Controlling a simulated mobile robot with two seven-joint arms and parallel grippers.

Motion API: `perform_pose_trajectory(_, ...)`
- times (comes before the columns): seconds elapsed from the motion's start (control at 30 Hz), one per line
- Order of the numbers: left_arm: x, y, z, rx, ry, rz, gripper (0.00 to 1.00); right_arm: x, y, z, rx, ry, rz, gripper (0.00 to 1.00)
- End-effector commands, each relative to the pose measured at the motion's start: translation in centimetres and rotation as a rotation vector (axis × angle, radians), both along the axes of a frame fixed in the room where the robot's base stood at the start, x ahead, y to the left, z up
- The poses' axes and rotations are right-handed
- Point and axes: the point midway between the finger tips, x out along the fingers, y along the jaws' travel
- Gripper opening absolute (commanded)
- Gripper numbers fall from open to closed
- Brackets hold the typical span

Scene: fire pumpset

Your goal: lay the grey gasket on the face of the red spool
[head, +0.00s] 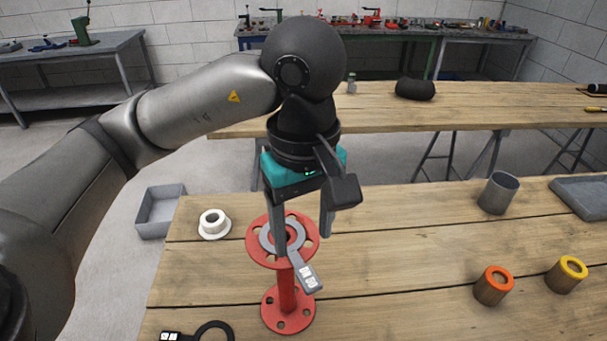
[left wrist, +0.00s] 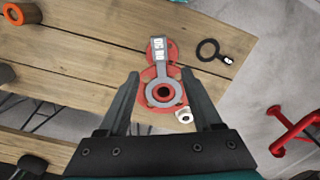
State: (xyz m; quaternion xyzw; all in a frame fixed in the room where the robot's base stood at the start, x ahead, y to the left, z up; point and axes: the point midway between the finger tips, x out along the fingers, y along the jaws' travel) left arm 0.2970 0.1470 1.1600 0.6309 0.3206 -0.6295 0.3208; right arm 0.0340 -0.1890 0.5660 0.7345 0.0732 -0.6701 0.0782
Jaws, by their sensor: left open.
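The red spool (head: 287,291) stands upright on the wooden table, with a flange at its top and its foot. The grey gasket (head: 309,277), a ring with a labelled tab, lies on the spool's top face around the bore. In the left wrist view the gasket (left wrist: 164,92) looks roughly centred on the red flange (left wrist: 147,82), its tab reaching out past the rim. My left gripper (head: 303,245) is directly above the spool, pointing down. Its fingers are apart either side of the gasket in the left wrist view (left wrist: 163,85), with nothing between them. My right gripper is not seen.
A black ring gasket with a tab (head: 212,331) lies at the table's front left. A white flanged part (head: 213,224) is left of the spool. An orange-topped cylinder (head: 492,286), a yellow-topped one (head: 567,274) and a grey cup (head: 498,193) stand right. The table between is clear.

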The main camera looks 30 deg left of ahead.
Motion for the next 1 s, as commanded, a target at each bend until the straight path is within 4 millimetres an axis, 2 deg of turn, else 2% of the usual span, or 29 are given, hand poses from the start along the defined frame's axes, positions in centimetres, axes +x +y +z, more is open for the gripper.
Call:
perform_pose_trajectory(0.03,0.1,0.0,1.2,0.001,-0.006,0.001,0.66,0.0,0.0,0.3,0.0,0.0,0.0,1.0)
perform_pose_trajectory(0.2,0.1,0.0,3.9,0.001,-0.004,0.002,0.66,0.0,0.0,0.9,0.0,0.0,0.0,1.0)
perform_pose_trajectory(0.5,0.0,0.0,7.6,0.0,-0.002,0.002,0.66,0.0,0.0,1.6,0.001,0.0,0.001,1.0)
perform_pose_trajectory(0.7,0.0,0.0,8.5,0.0,0.0,0.001,0.66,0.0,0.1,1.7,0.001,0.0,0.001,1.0)
perform_pose_trajectory(1.0,0.0,0.0,8.5,0.0,0.001,0.001,0.66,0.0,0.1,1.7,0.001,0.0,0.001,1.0)
